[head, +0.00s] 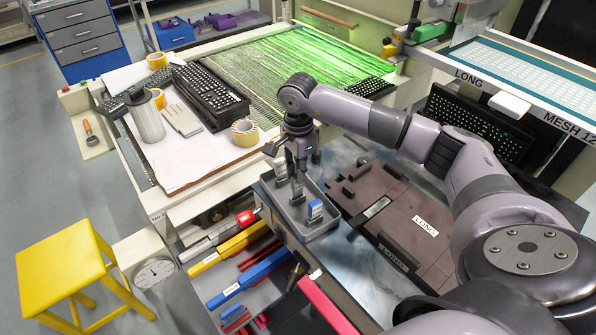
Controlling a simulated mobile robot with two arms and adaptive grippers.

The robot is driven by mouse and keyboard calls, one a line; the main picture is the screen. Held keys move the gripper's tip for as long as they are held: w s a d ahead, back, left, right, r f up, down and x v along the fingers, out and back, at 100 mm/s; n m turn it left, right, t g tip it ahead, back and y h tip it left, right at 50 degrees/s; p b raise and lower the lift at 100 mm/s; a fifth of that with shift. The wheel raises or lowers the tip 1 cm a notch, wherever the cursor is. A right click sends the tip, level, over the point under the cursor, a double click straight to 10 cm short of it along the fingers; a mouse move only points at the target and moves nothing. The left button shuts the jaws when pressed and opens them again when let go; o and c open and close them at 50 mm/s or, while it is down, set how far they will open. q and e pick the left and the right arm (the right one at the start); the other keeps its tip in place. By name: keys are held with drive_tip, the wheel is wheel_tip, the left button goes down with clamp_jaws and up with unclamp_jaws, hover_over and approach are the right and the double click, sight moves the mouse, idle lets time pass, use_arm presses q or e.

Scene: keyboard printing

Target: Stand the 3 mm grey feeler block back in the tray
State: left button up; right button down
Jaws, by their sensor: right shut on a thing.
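My right gripper (297,174) points down over the grey tray (331,222), coming in from the right. It is shut on the grey feeler block (297,196), a small upright piece below the fingertips. The block shows within the tray's outline; whether its foot touches the tray floor I cannot tell. A blue-and-white block (315,210) stands in the tray's near right part. The gripper hides some of the tray's far part. My left gripper is not in view.
A brown fixture plate labelled LONG (425,226) lies right of the tray. An open drawer with coloured bars (250,278) is below left. Tape rolls (245,132), a grey cylinder (146,118) and black keyboards (208,95) occupy the white table behind. A yellow stool (66,262) stands at left.

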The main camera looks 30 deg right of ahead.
idle(0.7)
drive_tip(key=shift+f+b, duration=0.15)
drive_tip(key=shift+b, duration=0.2)
drive_tip(key=shift+f+b, duration=0.85)
drive_tip(key=shift+f, duration=0.2)
drive_tip(key=c, duration=1.5)
unclamp_jaws()
drive_tip(key=shift+r, duration=0.1)
wheel_tip(320, 180, up, 6)
drive_tip(key=p, duration=0.3)
